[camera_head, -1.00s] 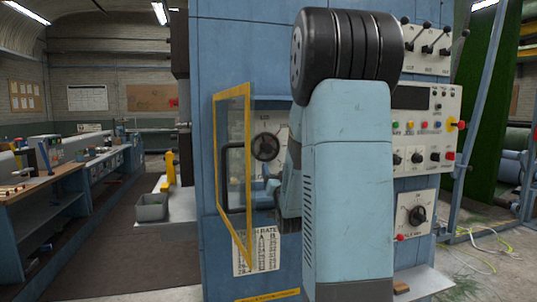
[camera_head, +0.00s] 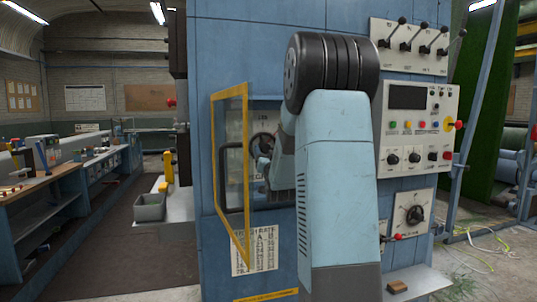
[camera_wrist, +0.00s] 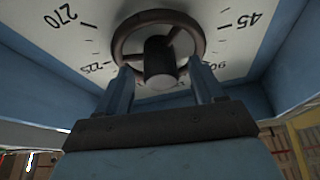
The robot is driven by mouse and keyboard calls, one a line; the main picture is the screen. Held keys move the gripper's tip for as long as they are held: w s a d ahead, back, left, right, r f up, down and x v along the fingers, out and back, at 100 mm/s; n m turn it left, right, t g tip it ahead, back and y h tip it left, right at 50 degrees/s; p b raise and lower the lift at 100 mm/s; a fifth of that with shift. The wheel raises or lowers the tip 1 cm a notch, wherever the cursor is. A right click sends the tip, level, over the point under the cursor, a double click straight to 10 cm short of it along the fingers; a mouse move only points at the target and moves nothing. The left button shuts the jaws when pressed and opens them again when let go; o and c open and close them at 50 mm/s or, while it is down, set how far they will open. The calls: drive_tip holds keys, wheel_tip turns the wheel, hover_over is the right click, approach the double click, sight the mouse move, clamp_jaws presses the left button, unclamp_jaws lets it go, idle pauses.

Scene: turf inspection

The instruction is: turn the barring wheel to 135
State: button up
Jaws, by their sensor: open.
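The barring wheel (camera_wrist: 125,53) is a dark ring with a round hub (camera_wrist: 160,62) in the wrist view. It stands in front of a white dial plate (camera_wrist: 73,38) with printed numbers; 270, 225, 90 and 45 can be read, and the 135 mark cannot be made out. In the head view the wheel (camera_head: 262,140) shows inside a recess behind a yellow-framed door, partly covered by my arm. My gripper (camera_wrist: 160,78) is open, with its two fingers on either side of the hub near the wheel's lower rim. I cannot tell whether they touch it.
The yellow-framed door (camera_head: 244,170) stands swung open, left of my arm. Blue recess walls (camera_wrist: 280,75) close in around the gripper. A switch panel (camera_head: 420,118), levers (camera_head: 420,38) and a knob panel (camera_head: 413,213) are on the cabinet's right.

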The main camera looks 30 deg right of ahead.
drive_tip(key=shift+c, duration=0.5)
drive_tip(key=c, duration=0.9)
drive_tip(key=shift+s+d, duration=0.1)
drive_tip(key=shift+d, duration=0.2)
drive_tip(key=shift+c, duration=0.4)
drive_tip(key=shift+a+n, duration=0.2)
drive_tip(key=shift+n, duration=0.1)
drive_tip(key=shift+n, duration=0.3)
drive_tip(key=shift+d+n+y, duration=0.1)
drive_tip(key=shift+n+y, duration=1)
drive_tip(key=shift+n, duration=0.85)
drive_tip(key=shift+d+n+y, duration=0.15)
drive_tip(key=shift+n+y, duration=0.95)
drive_tip(key=shift+n, duration=0.8)
drive_tip(key=shift+d+n+y, duration=0.1)
drive_tip(key=shift+n+y, duration=1)
drive_tip(key=shift+n, duration=0.85)
